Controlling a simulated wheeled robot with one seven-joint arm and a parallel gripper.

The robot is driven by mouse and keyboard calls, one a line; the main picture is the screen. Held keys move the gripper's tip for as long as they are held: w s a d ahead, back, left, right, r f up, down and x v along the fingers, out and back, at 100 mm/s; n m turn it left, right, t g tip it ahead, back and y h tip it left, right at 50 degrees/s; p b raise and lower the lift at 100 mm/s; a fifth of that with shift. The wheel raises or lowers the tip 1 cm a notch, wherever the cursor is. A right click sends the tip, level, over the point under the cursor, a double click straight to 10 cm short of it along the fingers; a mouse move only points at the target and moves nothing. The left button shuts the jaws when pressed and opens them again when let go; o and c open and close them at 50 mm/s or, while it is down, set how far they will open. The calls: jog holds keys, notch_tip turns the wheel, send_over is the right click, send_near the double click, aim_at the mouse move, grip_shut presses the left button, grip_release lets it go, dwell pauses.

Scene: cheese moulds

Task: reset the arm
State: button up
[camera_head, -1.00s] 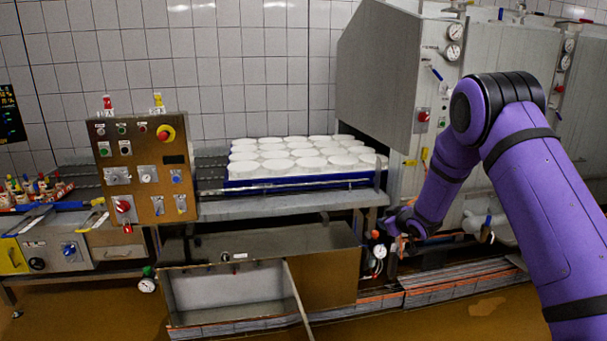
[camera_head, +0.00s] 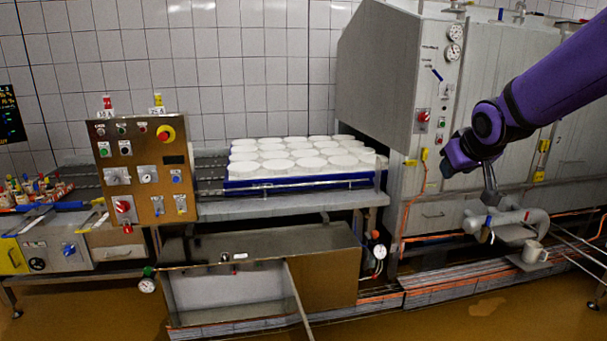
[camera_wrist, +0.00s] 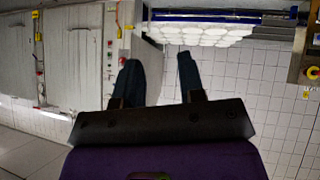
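My gripper (camera_wrist: 159,78) is open in the wrist view, with its two dark fingers apart and nothing between them. In the head view my purple arm reaches in from the upper right. Its wrist end is bent in front of the grey machine (camera_head: 412,215), above a pipe (camera_head: 507,217). The fingers are hard to make out there. The wrist view is upside down, with the white moulds (camera_wrist: 205,38) and tiled wall beyond the fingers.
White round moulds (camera_head: 300,155) fill a blue-edged tray (camera_head: 265,184) on the central bench. A control panel (camera_head: 146,170) stands to its left. An open metal trough (camera_head: 230,290) stands low in front.

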jog(key=s+a+m+g, duration=0.1)
jog(key=s+g, duration=0.1)
jog(key=s, duration=1.3)
jog(key=s+a+r+m+g, duration=0.1)
jog(key=s+g, duration=0.1)
jog(key=s, duration=1.4)
jog(key=shift+a+r+y, duration=0.15)
jog(key=shift+a+y, duration=0.15)
jog(key=shift+y, duration=0.1)
